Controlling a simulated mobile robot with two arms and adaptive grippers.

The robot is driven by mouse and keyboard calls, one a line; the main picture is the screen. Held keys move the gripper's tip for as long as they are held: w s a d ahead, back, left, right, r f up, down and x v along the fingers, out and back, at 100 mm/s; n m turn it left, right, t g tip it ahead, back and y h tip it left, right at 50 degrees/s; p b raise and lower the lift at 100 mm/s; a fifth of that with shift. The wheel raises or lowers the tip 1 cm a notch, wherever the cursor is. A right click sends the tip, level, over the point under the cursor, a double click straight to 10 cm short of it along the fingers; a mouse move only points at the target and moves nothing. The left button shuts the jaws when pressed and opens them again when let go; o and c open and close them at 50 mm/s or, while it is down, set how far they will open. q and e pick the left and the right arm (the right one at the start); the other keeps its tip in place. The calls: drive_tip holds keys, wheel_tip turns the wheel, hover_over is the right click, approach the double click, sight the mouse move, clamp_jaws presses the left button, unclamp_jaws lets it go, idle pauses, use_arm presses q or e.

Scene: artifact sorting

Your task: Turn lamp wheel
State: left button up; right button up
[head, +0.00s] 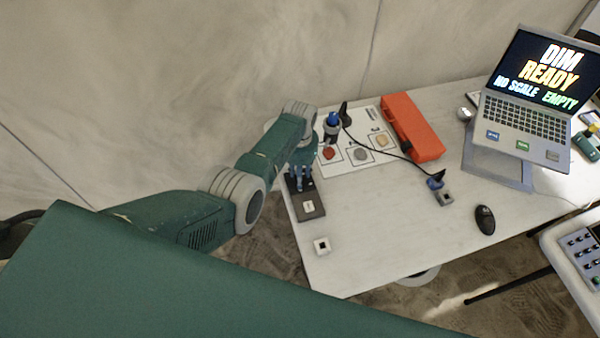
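My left arm reaches in from the left. Its gripper (300,182) points down at the far end of a dark box (311,207) near the table's left edge. The box has a pale label on its near end. The fingers cover the far end, so any wheel there is hidden and I cannot tell whether they touch it. The finger gap is too small to read. A small blue-topped device (333,122) stands just behind the gripper, on a white sheet. My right gripper is not in view.
The white sheet (343,166) holds red, grey and tan pieces. An orange case (411,127) lies beside it. A black cable runs to a small block (445,198). A laptop (527,105) reads "DIM READY". A black mouse (485,219) and small white block (321,245) sit nearer; the table's middle is clear.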

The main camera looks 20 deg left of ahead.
use_arm(q)
drive_tip(key=m, duration=0.6)
drive_tip(key=shift+w+r+p, duration=0.15)
drive_tip(key=shift+w+p, duration=0.05)
drive_tip(key=shift+p, duration=0.15)
drive_tip(key=m, duration=0.6)
drive_tip(key=shift+m, duration=0.3)
drive_tip(key=shift+d, duration=0.1)
drive_tip(key=o, duration=1.2)
drive_tip(key=shift+c, duration=0.2)
drive_tip(key=shift+s, duration=0.1)
wheel_tip(320, 180, up, 12)
